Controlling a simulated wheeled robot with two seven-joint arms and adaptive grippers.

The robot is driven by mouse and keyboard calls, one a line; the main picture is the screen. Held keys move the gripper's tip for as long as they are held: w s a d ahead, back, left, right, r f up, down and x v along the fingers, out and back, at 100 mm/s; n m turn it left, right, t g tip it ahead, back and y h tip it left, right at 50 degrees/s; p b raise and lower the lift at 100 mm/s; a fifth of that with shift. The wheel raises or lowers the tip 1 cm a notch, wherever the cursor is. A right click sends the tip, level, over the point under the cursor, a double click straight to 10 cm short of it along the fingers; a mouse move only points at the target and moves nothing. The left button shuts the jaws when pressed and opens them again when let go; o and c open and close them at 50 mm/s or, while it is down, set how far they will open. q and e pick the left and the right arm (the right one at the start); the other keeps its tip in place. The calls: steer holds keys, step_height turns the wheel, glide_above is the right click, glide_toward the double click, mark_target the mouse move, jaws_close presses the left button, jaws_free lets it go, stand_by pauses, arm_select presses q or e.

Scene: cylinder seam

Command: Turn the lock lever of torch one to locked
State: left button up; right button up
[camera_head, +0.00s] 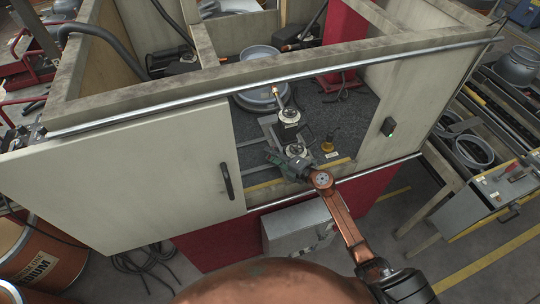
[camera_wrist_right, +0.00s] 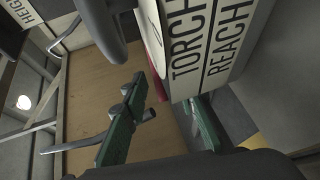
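In the head view my right gripper (camera_head: 274,157) reaches through the booth opening, at the near side of a grey torch unit (camera_head: 289,117) with round dark knobs and a thin nozzle pointing up. In the right wrist view, the two green fingers of my right gripper (camera_wrist_right: 163,126) stand apart. A white block (camera_wrist_right: 222,45) lettered "TORCH" and "REACH" fills the top right, just beyond the fingers. A red strip (camera_wrist_right: 157,84) shows along its edge. I cannot make out the lock lever or its position, nor which torch is torch one. My left gripper is not in view.
A pale sliding door (camera_head: 120,165) with a dark handle stands left of the opening. A round metal part (camera_head: 258,95) lies behind the torch unit. A frame rail (camera_head: 270,84) crosses above the opening.

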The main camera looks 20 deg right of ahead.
steer(key=v, duration=1.1)
steer(key=shift+s+r, duration=0.15)
steer(key=shift+s, duration=0.1)
steer(key=shift+c, duration=0.2)
